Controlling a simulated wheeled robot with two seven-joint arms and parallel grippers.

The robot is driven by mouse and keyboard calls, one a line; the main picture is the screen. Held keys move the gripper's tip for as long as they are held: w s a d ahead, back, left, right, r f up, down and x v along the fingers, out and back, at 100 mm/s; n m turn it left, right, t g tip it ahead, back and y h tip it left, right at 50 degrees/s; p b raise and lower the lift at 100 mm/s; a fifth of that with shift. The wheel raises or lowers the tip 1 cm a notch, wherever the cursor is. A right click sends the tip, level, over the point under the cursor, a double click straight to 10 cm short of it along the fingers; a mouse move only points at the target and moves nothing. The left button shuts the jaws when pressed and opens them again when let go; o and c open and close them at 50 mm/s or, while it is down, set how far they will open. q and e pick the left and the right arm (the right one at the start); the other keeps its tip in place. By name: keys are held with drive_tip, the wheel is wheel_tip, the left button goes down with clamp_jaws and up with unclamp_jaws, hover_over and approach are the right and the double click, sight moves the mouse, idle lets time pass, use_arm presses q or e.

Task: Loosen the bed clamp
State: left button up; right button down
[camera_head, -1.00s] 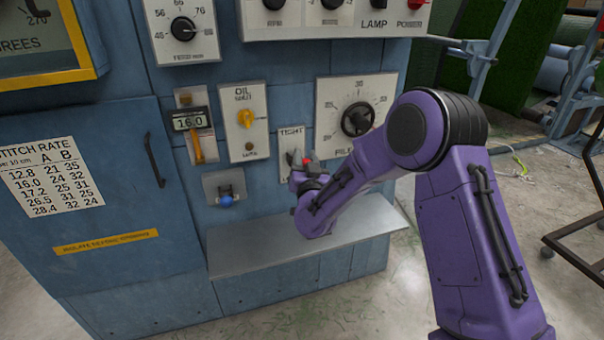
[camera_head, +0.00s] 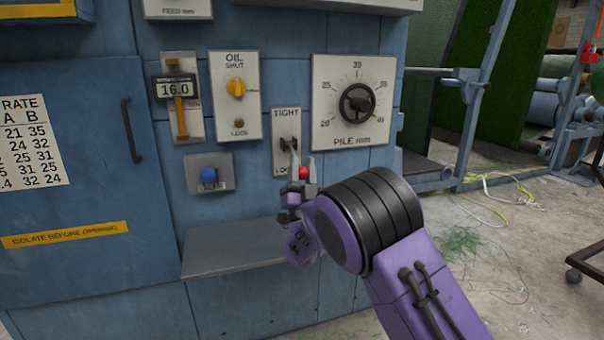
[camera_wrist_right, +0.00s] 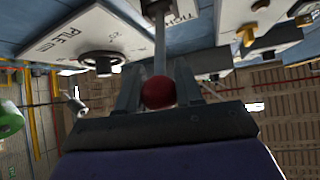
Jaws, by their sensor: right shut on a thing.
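The bed clamp is a lever with a red ball knob (camera_head: 303,173) on a pale plate (camera_head: 286,116) marked TIGHT at the top; the lower word is partly hidden by the lever and gripper. The lever's pivot shows on the plate, and its rod reaches out and down to the knob. My right gripper (camera_head: 302,180) is shut on the knob. In the right wrist view the red knob (camera_wrist_right: 158,92) sits between the fingers of my right gripper (camera_wrist_right: 157,88), with the metal rod running from it to the panel. My left gripper is out of view.
The pile dial (camera_head: 357,102) is right of the plate, the oil switch (camera_head: 236,88) left of it. A blue button (camera_head: 209,175) and a 16.0 gauge (camera_head: 175,89) are farther left. A metal shelf (camera_head: 225,253) juts out below. Cables lie on the floor at right.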

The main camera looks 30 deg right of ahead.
drive_tip(key=shift+w+f+b, duration=0.2)
drive_tip(key=shift+f+b, duration=0.1)
drive_tip(key=shift+f, duration=0.6)
drive_tip(key=shift+d, duration=0.1)
idle(0.9)
drive_tip(key=c, duration=1.2)
unclamp_jaws()
drive_tip(key=o, duration=0.4)
drive_tip(key=shift+w+d+f, duration=0.1)
drive_tip(key=shift+d, duration=0.05)
drive_tip(key=shift+o, duration=0.2)
